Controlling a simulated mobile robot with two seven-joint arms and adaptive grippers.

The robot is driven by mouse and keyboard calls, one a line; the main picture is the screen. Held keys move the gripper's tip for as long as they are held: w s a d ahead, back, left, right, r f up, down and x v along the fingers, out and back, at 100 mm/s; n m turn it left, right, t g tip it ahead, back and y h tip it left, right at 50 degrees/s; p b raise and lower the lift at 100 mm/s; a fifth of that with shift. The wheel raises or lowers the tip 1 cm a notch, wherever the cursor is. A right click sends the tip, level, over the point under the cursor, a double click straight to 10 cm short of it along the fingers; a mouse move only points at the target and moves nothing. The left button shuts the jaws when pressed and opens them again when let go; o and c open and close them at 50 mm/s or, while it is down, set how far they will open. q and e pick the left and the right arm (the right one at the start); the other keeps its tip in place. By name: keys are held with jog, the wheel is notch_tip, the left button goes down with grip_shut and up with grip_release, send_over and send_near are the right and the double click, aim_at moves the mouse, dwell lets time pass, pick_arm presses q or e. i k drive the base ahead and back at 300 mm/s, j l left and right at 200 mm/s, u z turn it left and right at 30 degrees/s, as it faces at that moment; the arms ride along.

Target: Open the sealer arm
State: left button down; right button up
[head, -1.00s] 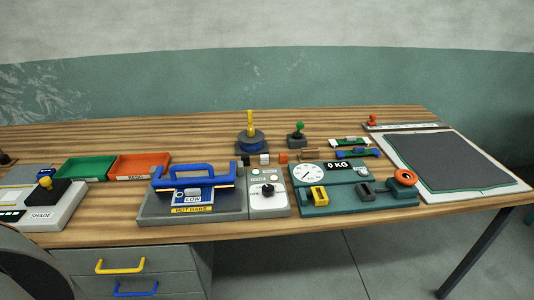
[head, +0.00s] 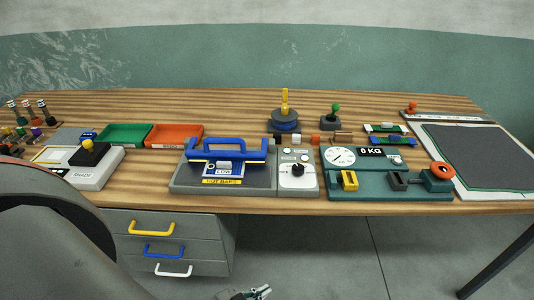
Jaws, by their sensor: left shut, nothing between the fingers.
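The sealer (head: 180,184) is a grey block on the wooden bench, left of the picture's middle. Its blue sealer arm (head: 258,155) lies down across the block, with a raised blue handle (head: 226,143) on top. A yellow hot-bars label (head: 222,181) shows at its front. A pale control box (head: 298,178) with a black knob joins its right side. My left gripper (head: 258,293) just enters at the bottom edge, below the bench front and well apart from the sealer. It is shut and empty; most of it is cut off. My right gripper is not in view.
A teal scale (head: 385,192) stands right of the sealer. Green (head: 123,136) and orange (head: 174,136) trays and a shade stamp block (head: 105,170) stand left. Drawers (head: 205,232) with coloured handles hang under the bench. A dark mat (head: 475,158) lies far right.

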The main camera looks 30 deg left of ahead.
aim_at(243, 155)
jog(key=u, duration=1.25)
jog(key=l+z, duration=0.1)
